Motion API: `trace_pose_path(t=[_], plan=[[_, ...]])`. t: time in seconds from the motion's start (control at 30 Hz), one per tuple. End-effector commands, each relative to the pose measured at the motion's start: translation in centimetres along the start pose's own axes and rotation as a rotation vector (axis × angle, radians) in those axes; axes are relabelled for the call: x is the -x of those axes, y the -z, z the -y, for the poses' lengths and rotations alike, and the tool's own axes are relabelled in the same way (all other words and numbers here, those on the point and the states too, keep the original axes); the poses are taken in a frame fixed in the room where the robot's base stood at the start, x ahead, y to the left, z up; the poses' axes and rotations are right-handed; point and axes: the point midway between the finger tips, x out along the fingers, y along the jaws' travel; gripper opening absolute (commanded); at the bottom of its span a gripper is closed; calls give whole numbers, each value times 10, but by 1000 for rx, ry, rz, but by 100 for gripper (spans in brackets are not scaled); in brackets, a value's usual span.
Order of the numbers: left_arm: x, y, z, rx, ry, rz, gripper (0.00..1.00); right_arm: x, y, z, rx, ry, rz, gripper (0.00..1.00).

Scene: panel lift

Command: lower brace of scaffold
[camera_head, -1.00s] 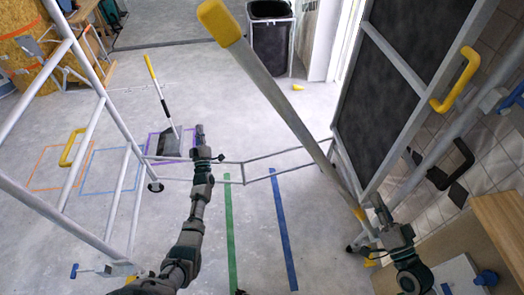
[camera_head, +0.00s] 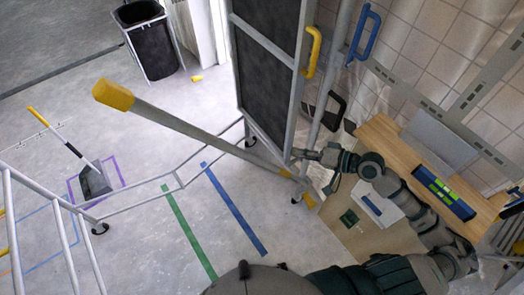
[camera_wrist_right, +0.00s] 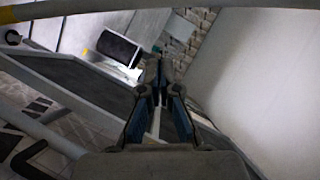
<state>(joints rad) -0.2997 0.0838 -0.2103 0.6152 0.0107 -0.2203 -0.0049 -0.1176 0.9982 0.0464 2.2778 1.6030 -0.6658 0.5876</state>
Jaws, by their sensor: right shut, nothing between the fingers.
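The brace (camera_head: 200,135) is a long grey bar with a yellow cap (camera_head: 113,95) on its raised far end. It slants down to the right, to the foot of the scaffold's right-hand frame (camera_head: 290,110). My right gripper (camera_head: 302,154) is at the lower edge of that frame, just above the brace's low end. Whether it touches the frame I cannot tell. In the right wrist view its fingers (camera_wrist_right: 160,75) meet at the tips with nothing between them. The scaffold's left frame (camera_head: 45,235) is at lower left. My left gripper is out of the picture.
A wooden bench (camera_head: 395,150) with a spirit level (camera_head: 445,195) stands close to my right arm. A black bin (camera_head: 152,45) is at the back. A dustpan (camera_head: 94,182) lies left. Floor with green tape (camera_head: 190,232) and blue tape (camera_head: 234,208) is clear.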

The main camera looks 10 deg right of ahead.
Motion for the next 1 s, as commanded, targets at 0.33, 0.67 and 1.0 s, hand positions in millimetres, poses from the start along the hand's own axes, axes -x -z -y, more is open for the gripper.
trace_pose_path(t=[0.33, 0.67, 1.0], plan=[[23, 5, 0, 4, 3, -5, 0, -64, 3, 4, -3, 9, -3, 0], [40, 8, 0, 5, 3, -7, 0, -112, -18, 2, -2, 5, -1, 0], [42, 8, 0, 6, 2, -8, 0, -121, -27, -1, 0, 3, -3, 0]])
